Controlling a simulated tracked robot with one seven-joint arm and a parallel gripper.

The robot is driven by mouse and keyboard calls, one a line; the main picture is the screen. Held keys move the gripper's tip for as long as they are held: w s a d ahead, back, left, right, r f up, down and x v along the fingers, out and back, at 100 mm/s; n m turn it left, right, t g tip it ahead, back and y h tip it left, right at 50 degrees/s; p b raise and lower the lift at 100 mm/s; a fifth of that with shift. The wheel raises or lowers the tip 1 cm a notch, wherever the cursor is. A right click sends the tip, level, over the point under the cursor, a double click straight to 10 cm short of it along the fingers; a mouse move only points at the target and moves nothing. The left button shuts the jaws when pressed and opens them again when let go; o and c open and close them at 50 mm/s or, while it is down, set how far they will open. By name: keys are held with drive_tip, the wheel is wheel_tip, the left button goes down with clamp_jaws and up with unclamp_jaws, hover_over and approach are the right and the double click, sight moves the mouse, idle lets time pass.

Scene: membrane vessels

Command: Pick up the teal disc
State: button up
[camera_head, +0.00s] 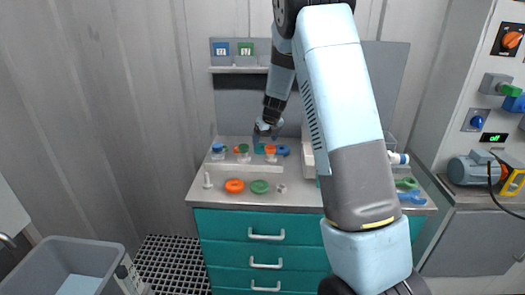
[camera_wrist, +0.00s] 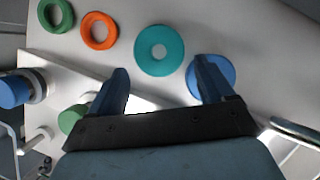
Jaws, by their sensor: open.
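The teal disc (camera_wrist: 176,39) is a flat ring with a small centre hole, lying on the pale worktop in the wrist view. In the head view a bit of teal (camera_head: 259,149) shows below my gripper, partly hidden by a vessel. My gripper (camera_wrist: 160,74) is open and empty, its two dark blue fingers spread wide. In the wrist picture the disc lies just beyond the gap between the fingertips. In the head view my gripper (camera_head: 267,131) hangs over the back of the worktop. Whether the fingers touch the disc cannot be told.
A blue disc (camera_wrist: 226,72) lies partly behind the right finger. Orange (camera_wrist: 83,30) and green (camera_wrist: 43,15) rings lie to the left. Vessels with coloured tops stand in a pale rack (camera_wrist: 85,72). Orange (camera_head: 234,186) and green (camera_head: 260,187) rings lie at the worktop's front.

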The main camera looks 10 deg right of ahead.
sight(262, 147)
drive_tip(key=shift+x, duration=2.65)
drive_tip(key=c, duration=0.7)
